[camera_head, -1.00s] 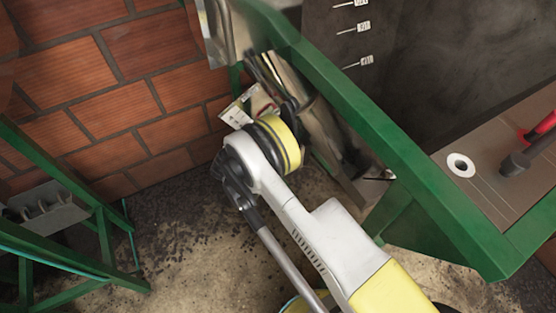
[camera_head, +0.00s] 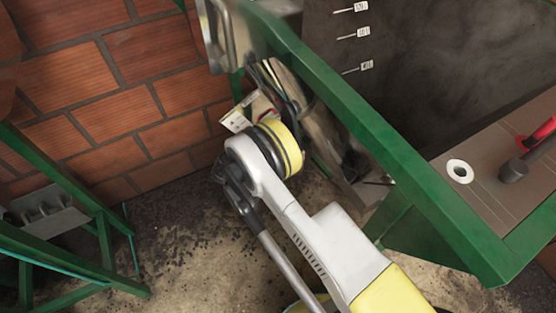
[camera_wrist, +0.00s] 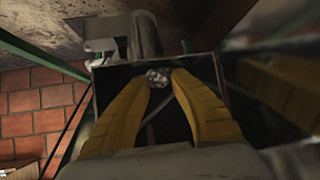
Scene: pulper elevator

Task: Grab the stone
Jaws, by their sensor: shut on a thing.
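The stone (camera_wrist: 158,77) is a small, pale grey, rough lump in the wrist view. It sits between the tips of the two yellow fingers of my gripper (camera_wrist: 159,80), which are closed on it. A dark, box-like opening with a thin metal rim lies behind and around the fingers. In the head view my arm reaches in beside the green frame, and its links hide the gripper and the stone.
A green metal frame (camera_head: 370,130) runs diagonally close to my arm. A brown board (camera_head: 490,180) on the right carries a hammer (camera_head: 514,170) and a white ring (camera_head: 460,171). A brick wall (camera_head: 90,75) stands behind. A green stand (camera_head: 100,240) is at left, with bare floor between.

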